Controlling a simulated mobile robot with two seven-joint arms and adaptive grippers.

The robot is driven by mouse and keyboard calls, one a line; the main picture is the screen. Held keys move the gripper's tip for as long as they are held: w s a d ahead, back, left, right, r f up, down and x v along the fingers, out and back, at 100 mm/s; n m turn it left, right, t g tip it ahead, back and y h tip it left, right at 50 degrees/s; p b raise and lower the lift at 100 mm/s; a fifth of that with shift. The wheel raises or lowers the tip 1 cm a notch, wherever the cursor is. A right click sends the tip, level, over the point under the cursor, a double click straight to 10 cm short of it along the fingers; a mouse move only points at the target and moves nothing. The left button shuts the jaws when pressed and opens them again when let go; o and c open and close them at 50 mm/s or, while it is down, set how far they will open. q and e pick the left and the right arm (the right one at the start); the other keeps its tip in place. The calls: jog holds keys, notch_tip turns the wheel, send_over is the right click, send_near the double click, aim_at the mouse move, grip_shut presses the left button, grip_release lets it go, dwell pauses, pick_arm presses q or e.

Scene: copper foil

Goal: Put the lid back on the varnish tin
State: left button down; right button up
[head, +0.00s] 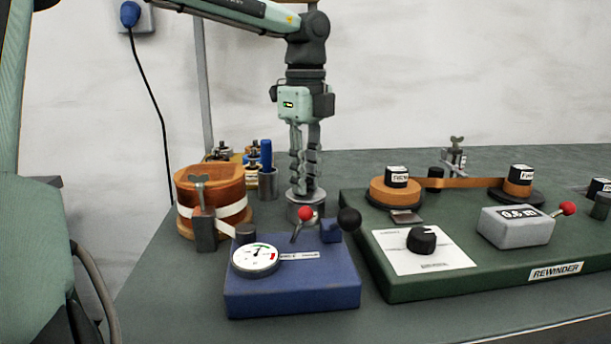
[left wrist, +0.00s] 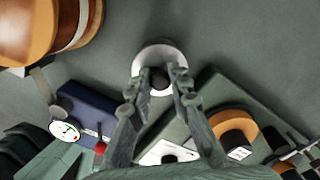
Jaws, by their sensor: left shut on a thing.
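My left gripper (head: 306,186) points straight down and is shut on the dark knob of the lid (left wrist: 160,80). In the left wrist view the gripper (left wrist: 158,86) has its fingers on either side of that knob, above a pale round top. In the head view the small silver varnish tin (head: 304,208) stands directly below the fingertips, behind the blue gauge box. The lid appears at the tin's mouth, but I cannot tell whether it touches the rim or sits level. The tin's lower part is hidden by the box's levers. My right gripper is not in view.
The blue gauge box (head: 292,290) with red and black lever knobs stands close in front. The green rewinder (head: 420,283) is close on the right. A copper foil roll (head: 212,187) with a clamp and a holder with a blue-handled tool (head: 266,155) stand left.

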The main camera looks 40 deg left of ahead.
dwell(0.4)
pick_arm(q)
jog(key=c, duration=1.3)
grip_release()
jog(key=o, duration=0.5)
jog(key=shift+c, duration=0.2)
jog(key=shift+r+p, duration=2.4)
jog(key=shift+r, duration=1.15)
grip_shut()
